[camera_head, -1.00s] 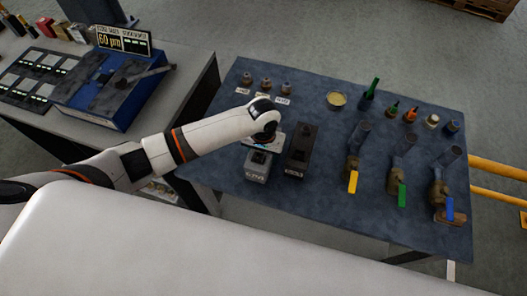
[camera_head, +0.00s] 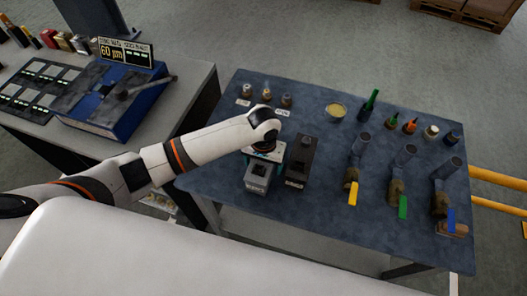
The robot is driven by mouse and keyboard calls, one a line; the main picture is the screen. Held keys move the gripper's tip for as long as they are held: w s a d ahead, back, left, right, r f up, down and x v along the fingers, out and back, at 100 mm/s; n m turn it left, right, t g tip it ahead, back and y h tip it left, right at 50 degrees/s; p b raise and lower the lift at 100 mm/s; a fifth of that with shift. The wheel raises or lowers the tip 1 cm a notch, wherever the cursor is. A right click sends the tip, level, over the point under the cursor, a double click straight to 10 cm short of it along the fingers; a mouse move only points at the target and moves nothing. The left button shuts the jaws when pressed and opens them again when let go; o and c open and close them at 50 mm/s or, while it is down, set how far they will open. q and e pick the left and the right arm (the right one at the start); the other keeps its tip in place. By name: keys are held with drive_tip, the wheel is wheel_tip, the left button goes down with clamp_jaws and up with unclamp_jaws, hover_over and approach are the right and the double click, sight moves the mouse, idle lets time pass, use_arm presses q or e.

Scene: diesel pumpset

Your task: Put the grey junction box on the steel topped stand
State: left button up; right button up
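The grey junction box (camera_head: 257,180) sits on the blue-grey table, left of a similar dark box (camera_head: 299,165). My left arm reaches in from the left, and my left gripper (camera_head: 264,156) points down at the back part of the grey box. My wrist and gripper body cover that part, so I cannot tell whether the fingers are open or closed on it. My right gripper is not in view. I cannot tell for sure which surface is the steel topped stand; no separate stand shows clearly.
The blue-grey table (camera_head: 310,215) also holds several valves with yellow, green and blue handles on the right, a tin (camera_head: 336,111), a green bottle (camera_head: 369,105) and small fittings at the back. A left bench (camera_head: 190,95) carries a blue instrument (camera_head: 112,95). The table's front middle is clear.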

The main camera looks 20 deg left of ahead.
use_arm(q)
wheel_tip(320, 180, up, 11)
drive_tip(key=shift+f+b, duration=0.2)
drive_tip(key=shift+b, duration=0.3)
